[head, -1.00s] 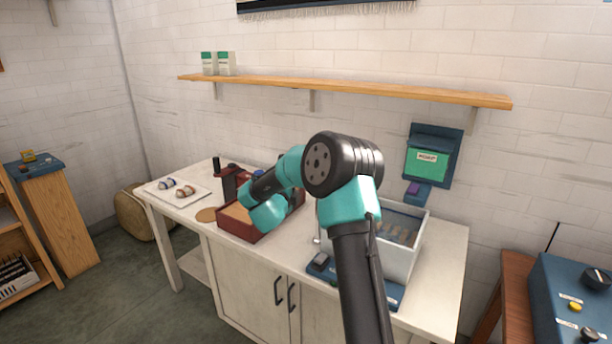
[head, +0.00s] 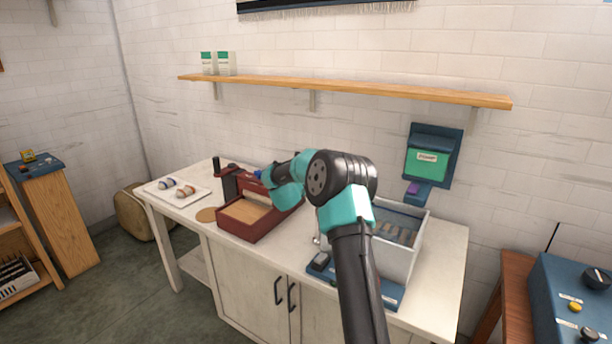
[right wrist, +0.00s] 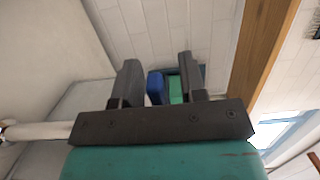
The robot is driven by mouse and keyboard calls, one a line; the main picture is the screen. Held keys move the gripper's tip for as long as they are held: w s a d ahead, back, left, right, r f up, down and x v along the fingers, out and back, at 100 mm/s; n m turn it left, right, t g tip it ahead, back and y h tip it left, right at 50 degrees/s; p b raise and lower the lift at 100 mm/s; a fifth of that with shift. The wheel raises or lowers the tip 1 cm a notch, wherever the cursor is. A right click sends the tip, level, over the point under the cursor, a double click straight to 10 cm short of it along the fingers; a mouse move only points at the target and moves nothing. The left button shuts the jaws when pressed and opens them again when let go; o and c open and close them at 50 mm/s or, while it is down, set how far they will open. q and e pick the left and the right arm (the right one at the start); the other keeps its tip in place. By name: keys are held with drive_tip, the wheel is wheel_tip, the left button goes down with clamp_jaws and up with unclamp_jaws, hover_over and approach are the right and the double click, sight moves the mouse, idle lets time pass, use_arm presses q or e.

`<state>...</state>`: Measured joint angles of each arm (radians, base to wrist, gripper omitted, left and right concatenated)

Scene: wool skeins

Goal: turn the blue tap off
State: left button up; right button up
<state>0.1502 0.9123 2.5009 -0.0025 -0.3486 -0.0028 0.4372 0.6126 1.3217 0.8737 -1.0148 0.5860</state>
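A small blue part (head: 258,173) shows at the back of the table, just left of my right arm's end in the head view; it may be the blue tap, but its shape and handle position are too small to tell. My right gripper (right wrist: 160,82) is open in the right wrist view, with its two dark fingers apart. A blue block-like shape (right wrist: 155,88) and a green one (right wrist: 176,89) show in the gap between the fingers, seemingly beyond them. Contact cannot be told. In the head view my arm hides the gripper's fingers. My left gripper is not in view.
A dark red open box (head: 243,230) sits mid-table, with a white tray (head: 157,190) to its left. A grey-white bin (head: 405,262) stands at the right. A wooden shelf (head: 350,89) runs along the wall above, and a blue-green wall unit (head: 433,155) hangs at right.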

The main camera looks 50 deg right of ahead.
clamp_jaws()
drive_tip(key=shift+s, duration=0.1)
idle(0.6)
